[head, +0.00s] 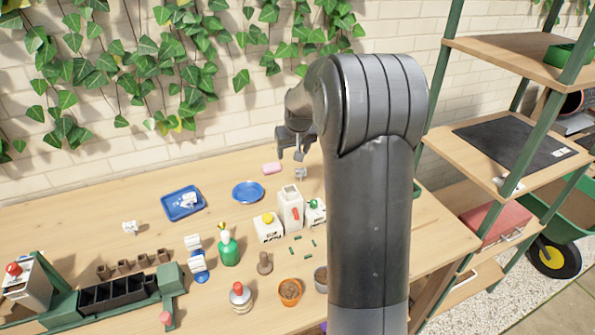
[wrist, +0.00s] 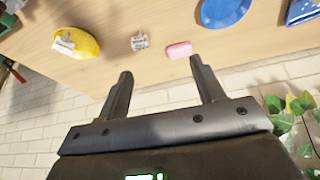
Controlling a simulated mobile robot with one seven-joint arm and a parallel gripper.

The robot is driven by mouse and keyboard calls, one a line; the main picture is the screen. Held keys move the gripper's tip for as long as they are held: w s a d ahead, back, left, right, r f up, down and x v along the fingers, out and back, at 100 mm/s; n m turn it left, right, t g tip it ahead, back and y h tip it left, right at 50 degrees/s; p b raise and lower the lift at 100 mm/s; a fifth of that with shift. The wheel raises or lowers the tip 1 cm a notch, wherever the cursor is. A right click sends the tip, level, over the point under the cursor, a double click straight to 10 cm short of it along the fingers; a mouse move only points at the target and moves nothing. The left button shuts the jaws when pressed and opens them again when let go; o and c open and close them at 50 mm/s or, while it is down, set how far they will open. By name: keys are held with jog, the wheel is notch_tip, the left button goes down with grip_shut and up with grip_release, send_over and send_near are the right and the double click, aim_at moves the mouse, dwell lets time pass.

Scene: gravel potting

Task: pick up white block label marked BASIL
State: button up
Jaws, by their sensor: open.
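Several small white blocks are in view, and I cannot read BASIL on any of them. One white block (head: 300,174) with dark marks stands on the table just below my gripper (head: 297,148); it also shows in the wrist view (wrist: 140,41), beyond the fingertips. Another white block (wrist: 63,42) lies on a yellow dish, which the arm seems to hide in the head view. Other white blocks stand at the left of the table (head: 130,227), and on the blue tray (head: 170,211). My gripper (wrist: 161,67) is open and empty, apart from all blocks.
A pink block (head: 271,168) lies beside the white one, with a blue plate (head: 248,192) in front. White containers (head: 291,208), a green bottle (head: 228,249) and pots (head: 290,291) stand nearer. The brick wall (head: 225,130) with ivy is close behind; shelves (head: 500,155) stand right.

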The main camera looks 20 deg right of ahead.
send_near(301, 169)
jog(key=f, duration=0.1)
jog(key=x, duration=0.5)
jog(key=shift+a, duration=0.35)
jog(key=shift+d+x, duration=0.15)
jog(key=shift+x, duration=1.4)
jog(key=shift+d+x, duration=0.15)
jog(key=shift+x, duration=1.45)
jog(key=shift+r, duration=0.1)
jog(key=c, duration=1.1)
jog(key=shift+o, duration=0.2)
